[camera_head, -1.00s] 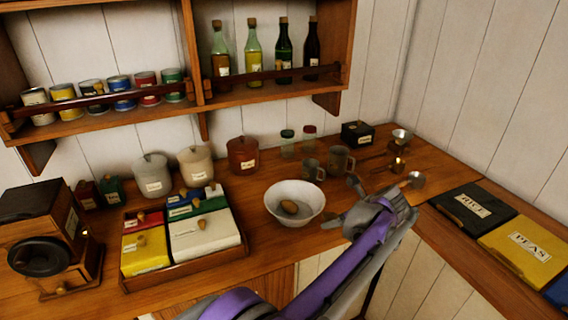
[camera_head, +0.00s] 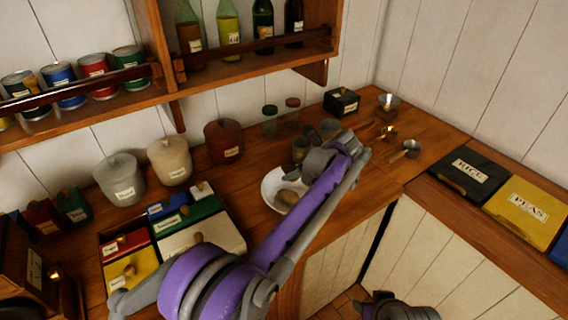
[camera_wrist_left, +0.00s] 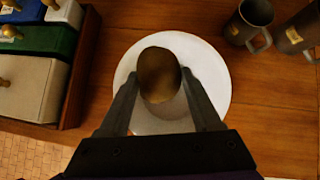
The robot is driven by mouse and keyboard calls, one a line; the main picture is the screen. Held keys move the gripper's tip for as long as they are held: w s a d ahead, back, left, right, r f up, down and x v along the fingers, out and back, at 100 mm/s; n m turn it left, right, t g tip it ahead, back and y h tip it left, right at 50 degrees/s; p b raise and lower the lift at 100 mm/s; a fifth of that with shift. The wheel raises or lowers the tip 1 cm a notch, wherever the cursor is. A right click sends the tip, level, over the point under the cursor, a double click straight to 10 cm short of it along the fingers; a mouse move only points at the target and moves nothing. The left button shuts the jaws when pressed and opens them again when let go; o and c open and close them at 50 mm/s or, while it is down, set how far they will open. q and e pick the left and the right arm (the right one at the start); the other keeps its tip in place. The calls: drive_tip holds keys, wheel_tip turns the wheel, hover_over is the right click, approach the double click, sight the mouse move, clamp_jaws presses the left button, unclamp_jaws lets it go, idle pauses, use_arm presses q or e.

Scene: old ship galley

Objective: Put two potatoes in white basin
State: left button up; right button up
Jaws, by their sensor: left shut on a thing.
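The white basin (camera_head: 270,187) stands on the wooden counter, partly hidden behind my left arm in the head view. It also shows under my left gripper in the wrist view (camera_wrist_left: 215,75). My left gripper (camera_head: 303,168) is over the basin's far right side. In the wrist view its fingers are shut on a brown potato (camera_wrist_left: 159,72), with the basin behind it.
Grey mugs (camera_wrist_left: 250,22) stand close beside the basin. A divided box (camera_head: 215,232) of coloured compartments stands to its left, with canisters (camera_head: 170,162) behind. A shelf (camera_head: 240,72) with bottles hangs above. Black and yellow bins (camera_head: 470,173) are at right.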

use_arm(q)
drive_tip(key=shift+w+a, duration=0.1)
drive_tip(key=shift+f, duration=0.75)
drive_tip(key=shift+f+b, duration=1)
drive_tip(key=shift+f, duration=1.25)
use_arm(e)
drive_tip(key=f, duration=0.1)
drive_tip(key=s+f, duration=0.1)
drive_tip(key=f, duration=0.1)
drive_tip(key=shift+s, duration=0.3)
use_arm(q)
drive_tip(key=o, duration=1.5)
drive_tip(key=shift+o, duration=0.2)
drive_tip(key=shift+r, duration=0.1)
drive_tip(key=v, duration=1.1)
use_arm(e)
drive_tip(key=shift+f, duration=0.3)
